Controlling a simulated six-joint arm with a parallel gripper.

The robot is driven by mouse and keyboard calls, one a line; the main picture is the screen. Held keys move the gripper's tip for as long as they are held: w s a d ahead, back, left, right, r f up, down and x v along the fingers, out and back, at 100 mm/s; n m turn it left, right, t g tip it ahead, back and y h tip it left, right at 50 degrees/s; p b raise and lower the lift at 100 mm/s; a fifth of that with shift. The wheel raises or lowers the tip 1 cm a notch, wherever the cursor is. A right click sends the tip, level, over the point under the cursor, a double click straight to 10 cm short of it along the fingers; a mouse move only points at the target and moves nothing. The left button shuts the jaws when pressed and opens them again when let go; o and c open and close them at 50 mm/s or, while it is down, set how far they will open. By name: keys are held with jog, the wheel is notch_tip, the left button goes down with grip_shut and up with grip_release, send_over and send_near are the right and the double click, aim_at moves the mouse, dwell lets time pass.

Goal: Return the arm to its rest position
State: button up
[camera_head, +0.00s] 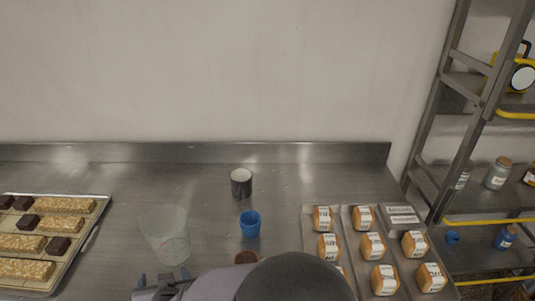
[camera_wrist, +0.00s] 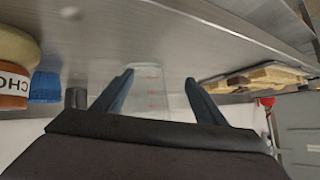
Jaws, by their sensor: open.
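My gripper (camera_head: 163,276) is at the bottom left of centre in the head view, low over the steel counter. In the wrist view my gripper (camera_wrist: 157,80) shows two dark fingers spread wide with a gap between them. A clear beaker (camera_head: 170,245) stands just beyond the fingers. It also shows in the wrist view (camera_wrist: 150,88) between the fingers, with red marks; the fingers look apart from it, and I cannot tell the distance. My grey arm covers part of the counter's front.
A blue cup (camera_head: 250,224), a dark mug (camera_head: 241,188) and a partly hidden brown-topped thing (camera_head: 245,257) stand right of the beaker. A tray of bars (camera_head: 88,236) lies left; labelled packs sit on a tray (camera_head: 308,213) at right. A shelf rack (camera_head: 455,120) stands far right.

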jog(key=shift+w+d+r+n+g+y, duration=0.15)
jog(key=shift+r+n+g+y, duration=0.35)
jog(key=shift+r+n+g, duration=0.25)
jog(key=shift+w+d+r+g+p, duration=0.1)
jog(key=shift+d+r+g+p, duration=0.25)
jog(key=shift+d, duration=0.25)
jog(key=shift+w+d+r+g+p, duration=0.1)
jog(key=shift+d+r+g+p, duration=0.15)
jog(key=shift+d, duration=0.3)
jog(key=d+r+m+g+h+p, duration=0.15)
jog(key=d+m, duration=0.25)
jog(key=d, duration=0.5)
jog(key=s+d+r+m+g+p, duration=0.1)
jog(key=d+r+m+g+p, duration=0.2)
jog(key=d, duration=0.5)
jog(key=d+r+m+g+p, duration=0.1)
jog(key=d+r+m, duration=0.1)
jog(key=d+m, duration=0.5)
jog(key=s+d+f+n+h+b, duration=0.1)
jog(key=s+d+f+n+h, duration=0.1)
jog(key=s+d+f+n, duration=0.2)
jog(key=s+d+f+n+g+h+b, duration=0.1)
jog(key=s+d+f+n+h+b, duration=0.1)
jog(key=s+d+f+n, duration=0.3)
jog(key=d, duration=0.4)
jog(key=shift+h, duration=0.35)
